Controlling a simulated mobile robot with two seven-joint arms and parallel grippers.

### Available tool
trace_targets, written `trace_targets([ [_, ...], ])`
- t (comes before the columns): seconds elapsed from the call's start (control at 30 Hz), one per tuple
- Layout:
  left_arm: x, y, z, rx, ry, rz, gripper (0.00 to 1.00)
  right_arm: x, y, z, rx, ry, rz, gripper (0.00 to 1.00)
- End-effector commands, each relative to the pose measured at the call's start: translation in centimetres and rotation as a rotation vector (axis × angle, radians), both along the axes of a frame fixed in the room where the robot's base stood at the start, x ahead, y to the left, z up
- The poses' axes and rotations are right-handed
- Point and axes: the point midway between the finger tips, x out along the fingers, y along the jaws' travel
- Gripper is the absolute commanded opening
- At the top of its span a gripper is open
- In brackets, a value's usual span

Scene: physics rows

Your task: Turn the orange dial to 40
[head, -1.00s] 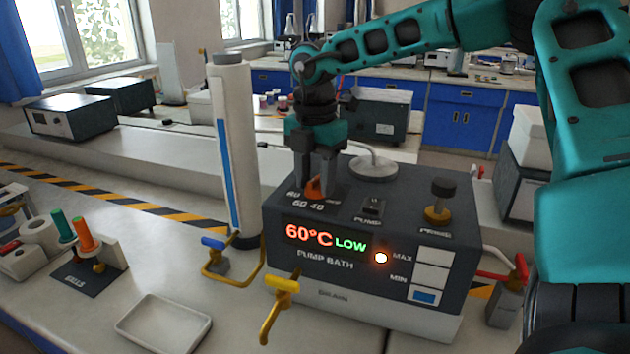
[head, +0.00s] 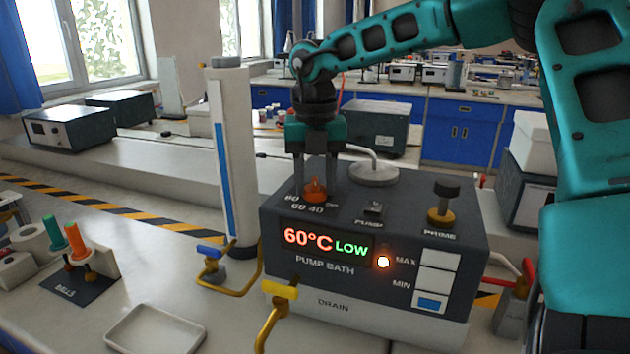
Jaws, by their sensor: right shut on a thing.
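The orange dial (head: 315,189) sits on the top left of the dark pump bath (head: 275,222), behind the numbers 80, 60, 40 and OFF. My right gripper (head: 315,184) points straight down over it, one finger on each side, shut on the dial. The dial's pointer is partly hidden, so I cannot tell its exact setting. The lit display (head: 325,243) reads 60°C in red and LOW in green. My left gripper is not in view.
A prime knob (head: 441,206) and a pump switch (head: 374,209) stand right of the dial. A tall white column (head: 231,160) rises just left of the bath. Yellow taps and a white tray (head: 155,332) are in front.

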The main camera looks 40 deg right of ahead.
Motion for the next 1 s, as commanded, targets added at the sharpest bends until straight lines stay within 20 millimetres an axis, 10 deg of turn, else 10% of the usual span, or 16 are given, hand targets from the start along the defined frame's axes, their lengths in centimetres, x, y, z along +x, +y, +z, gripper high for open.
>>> trace_targets([
  [0.47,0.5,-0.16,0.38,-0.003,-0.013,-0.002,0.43,0.04,-0.02,0.11,-0.001,-0.002,0.017,0.13],
  [0.5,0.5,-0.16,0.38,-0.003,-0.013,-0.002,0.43,0.04,-0.02,0.11,-0.001,-0.002,0.017,0.44],
  [0.77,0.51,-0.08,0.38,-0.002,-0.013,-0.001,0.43,0.02,-0.01,0.06,-0.001,-0.001,0.017,0.68],
  [1.0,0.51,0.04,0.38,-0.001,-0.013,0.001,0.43,0.01,0.0,0.14,-0.001,-0.001,0.017,0.68],
])
